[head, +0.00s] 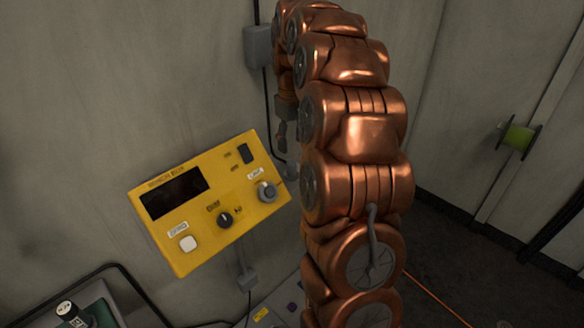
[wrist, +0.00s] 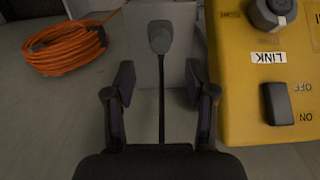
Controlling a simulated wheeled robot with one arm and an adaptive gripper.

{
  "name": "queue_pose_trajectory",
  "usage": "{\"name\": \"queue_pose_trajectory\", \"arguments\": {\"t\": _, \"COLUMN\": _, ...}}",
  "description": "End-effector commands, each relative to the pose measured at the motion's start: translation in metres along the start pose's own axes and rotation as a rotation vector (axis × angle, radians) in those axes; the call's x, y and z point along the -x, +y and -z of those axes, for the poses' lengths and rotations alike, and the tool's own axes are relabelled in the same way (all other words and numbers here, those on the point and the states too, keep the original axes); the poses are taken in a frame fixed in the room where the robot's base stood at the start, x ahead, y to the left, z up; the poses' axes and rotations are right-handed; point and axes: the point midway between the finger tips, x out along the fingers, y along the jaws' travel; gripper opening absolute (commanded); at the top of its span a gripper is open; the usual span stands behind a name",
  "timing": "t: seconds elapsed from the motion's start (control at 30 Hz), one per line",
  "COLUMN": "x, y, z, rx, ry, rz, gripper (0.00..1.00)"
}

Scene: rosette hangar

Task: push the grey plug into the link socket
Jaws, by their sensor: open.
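The grey plug (wrist: 160,38) shows in the wrist view against a grey plate, with a dark cable running from it down the picture. My gripper (wrist: 160,82) is open and empty, its two fingers on either side of the cable and the plug beyond the tips. The link socket (wrist: 272,12) is a round grey fitting on the yellow box, right of the plug and cut by the frame edge. In the head view the socket (head: 267,191) is at the box's right end, below the LINK label. There my gripper is small and partly hidden by my arm.
The yellow box (head: 195,231) carries a dark display, a white button, a knob and a black rocker switch (wrist: 277,103). A coil of orange cable (wrist: 65,48) lies left of the plug. A green spool (head: 518,137) is at the right wall.

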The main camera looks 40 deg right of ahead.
Motion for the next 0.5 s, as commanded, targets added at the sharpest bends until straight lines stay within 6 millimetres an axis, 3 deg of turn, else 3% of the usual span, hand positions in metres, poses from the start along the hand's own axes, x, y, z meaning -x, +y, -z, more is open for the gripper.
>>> {"name": "queue_pose_trajectory", "arguments": {"t": 0.5, "x": -0.011, "y": -0.001, "z": 0.000, "rx": 0.001, "ry": 0.000, "rz": 0.000, "gripper": 0.55}}
